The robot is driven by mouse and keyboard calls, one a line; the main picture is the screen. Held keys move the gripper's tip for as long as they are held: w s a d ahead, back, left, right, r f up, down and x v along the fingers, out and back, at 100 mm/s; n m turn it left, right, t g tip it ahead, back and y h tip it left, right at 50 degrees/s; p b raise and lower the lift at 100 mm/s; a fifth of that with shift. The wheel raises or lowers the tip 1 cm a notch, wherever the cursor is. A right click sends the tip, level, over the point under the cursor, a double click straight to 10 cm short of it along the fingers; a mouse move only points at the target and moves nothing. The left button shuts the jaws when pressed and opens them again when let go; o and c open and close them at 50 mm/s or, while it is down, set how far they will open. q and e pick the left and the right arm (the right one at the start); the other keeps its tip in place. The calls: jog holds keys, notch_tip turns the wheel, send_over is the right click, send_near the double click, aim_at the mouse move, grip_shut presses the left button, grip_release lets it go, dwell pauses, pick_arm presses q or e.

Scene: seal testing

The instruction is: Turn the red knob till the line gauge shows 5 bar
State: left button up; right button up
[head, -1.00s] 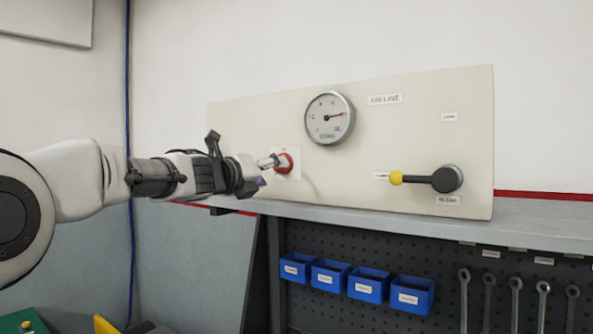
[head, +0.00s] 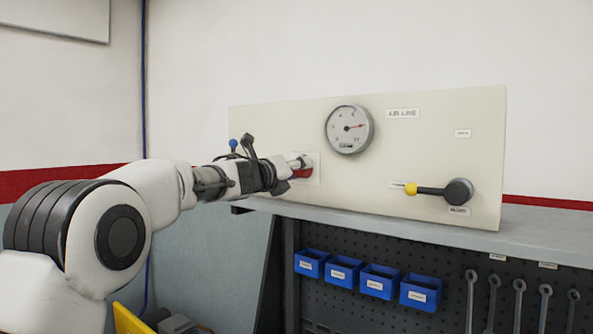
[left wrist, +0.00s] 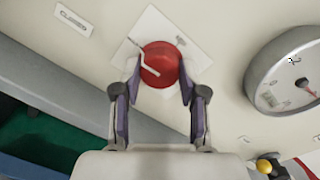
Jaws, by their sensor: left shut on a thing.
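The red knob (left wrist: 160,64) sits on a white plate on the cream panel (head: 270,125). My left gripper (left wrist: 159,80) is shut on it, one finger at each side, and a pale bent mark shows on the knob's face. In the head view the knob (head: 301,173) is mostly hidden by the gripper (head: 299,167). The gauge (left wrist: 290,75) is cut off in the left wrist view. My right gripper is not in view.
A lever with a yellow tip (head: 411,188) and dark hub (head: 458,192) is at the panel's lower right. The panel stands on a grey shelf (head: 400,228). Blue bins (head: 378,281) and several wrenches (head: 519,300) hang below.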

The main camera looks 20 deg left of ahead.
pick_arm(q)
jog(key=shift+r+n, duration=0.15)
jog(key=shift+n, duration=0.15)
jog(key=n, duration=0.5)
jog(key=shift+r, duration=0.15)
jog(key=n, duration=0.5)
jog(key=shift+r+g, duration=0.15)
jog(key=shift+g, duration=0.15)
jog(key=n, duration=0.5)
jog(key=shift+a+r+n+h, duration=0.1)
jog(key=shift+r+n+h, duration=0.05)
jog(key=shift+n+h, duration=0.15)
jog(key=n, duration=0.5)
jog(key=shift+h, duration=0.4)
jog(key=shift+n+g, duration=0.3)
jog(key=shift+n, duration=0.1)
